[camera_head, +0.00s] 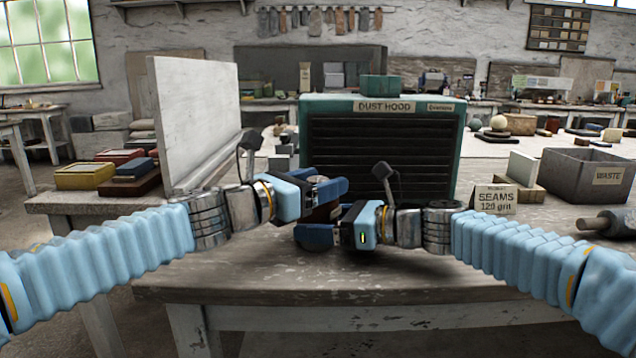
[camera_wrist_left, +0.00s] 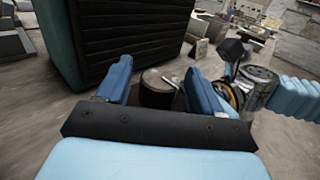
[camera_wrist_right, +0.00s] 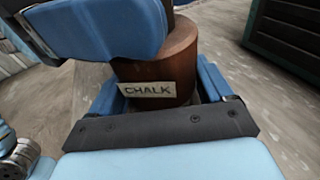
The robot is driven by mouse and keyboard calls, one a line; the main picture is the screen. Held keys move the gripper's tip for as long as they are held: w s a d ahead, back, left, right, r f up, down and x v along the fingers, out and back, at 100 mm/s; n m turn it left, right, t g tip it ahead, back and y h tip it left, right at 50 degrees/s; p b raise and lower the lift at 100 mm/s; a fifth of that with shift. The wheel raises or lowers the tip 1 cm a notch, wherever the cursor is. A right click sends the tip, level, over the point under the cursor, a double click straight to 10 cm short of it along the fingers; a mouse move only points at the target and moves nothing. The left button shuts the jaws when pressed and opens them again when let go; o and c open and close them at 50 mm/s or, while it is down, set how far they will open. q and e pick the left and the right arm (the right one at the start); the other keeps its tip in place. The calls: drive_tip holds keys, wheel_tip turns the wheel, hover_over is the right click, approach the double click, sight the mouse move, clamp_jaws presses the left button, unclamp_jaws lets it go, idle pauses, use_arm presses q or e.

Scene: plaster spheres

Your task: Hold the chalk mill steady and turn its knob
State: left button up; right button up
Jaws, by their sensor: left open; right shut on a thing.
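The chalk mill is a round reddish-brown wooden body (camera_wrist_right: 160,62) with a CHALK label in the right wrist view. In the head view the mill (camera_head: 320,214) is mostly hidden between my grippers. My right gripper (camera_head: 322,230) is shut on its lower body, one blue finger on each side. My left gripper (camera_head: 328,188) is higher, at the mill's top, open. The knob itself is not clear.
The dust hood (camera_head: 384,140) stands close behind the mill. A white board (camera_head: 195,120) is upright at left. A SEAMS sign (camera_head: 494,198) and a grey WASTE bin (camera_head: 588,178) stand at right. The table's front strip (camera_head: 330,275) is bare.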

use_arm(q)
drive_tip(key=c, duration=0.9)
drive_tip(key=shift+c, duration=0.2)
drive_tip(key=shift+w+r, duration=0.1)
drive_tip(key=shift+m+g+h, duration=0.4)
drive_tip(key=shift+g, duration=0.1)
drive_tip(key=m+g+h, duration=0.1)
drive_tip(key=m+g, duration=0.1)
drive_tip(key=g, duration=0.1)
drive_tip(key=m+g+h, duration=0.2)
drive_tip(key=g, duration=0.1)
drive_tip(key=shift+m+g, duration=0.3)
drive_tip(key=m+g, duration=0.2)
drive_tip(key=g, duration=0.2)
drive_tip(key=m+g, duration=0.3)
drive_tip(key=g, duration=0.1)
drive_tip(key=shift+h, duration=0.3)
drive_tip(key=shift+m, duration=0.3)
drive_tip(key=o, duration=0.9)
drive_tip(key=shift+g, duration=0.4)
